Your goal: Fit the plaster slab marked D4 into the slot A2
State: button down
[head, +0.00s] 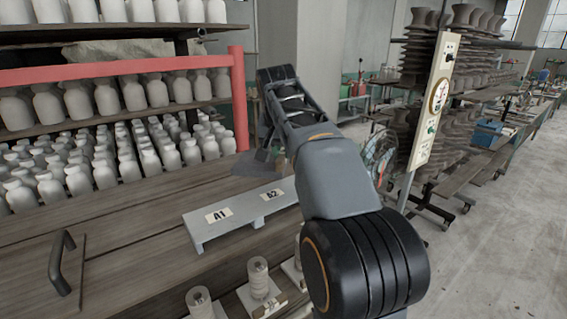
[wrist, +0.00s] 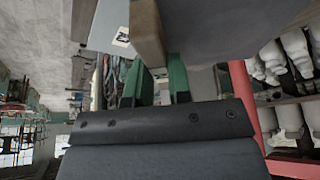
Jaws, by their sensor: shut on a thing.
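The grey rack (head: 243,213) lies on the wooden bench with two white labels on top, A1 (head: 218,214) at left and A2 (head: 271,194) at right. A grey slab (head: 256,166) hangs at my gripper (head: 268,145), just behind the A2 end, apparently above the bench. In the wrist view my gripper's green fingers (wrist: 160,85) are shut on the slab (wrist: 238,28), whose flat grey face fills the upper right. A label (wrist: 122,37) shows close by, partly cut off. The slab's mark and the slot opening are hidden.
Several pale spool-like posts (head: 258,277) on small bases stand in front of the rack. A black handle (head: 61,262) is at left. Shelves of white bottles (head: 110,160) with a red rail (head: 120,68) stand behind. My arm covers the bench's right part.

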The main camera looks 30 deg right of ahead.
jog(key=shift+w+d+f, duration=0.15)
jog(key=shift+w+f, duration=0.1)
jog(key=shift+f, duration=0.05)
jog(key=x, duration=0.3)
jog(key=shift+s, duration=0.2)
jog(key=shift+f, duration=0.5)
jog(key=shift+f, duration=0.1)
jog(key=shift+f, duration=0.5)
jog(key=c, duration=1.1)
grip_release()
jog(key=shift+o, duration=0.2)
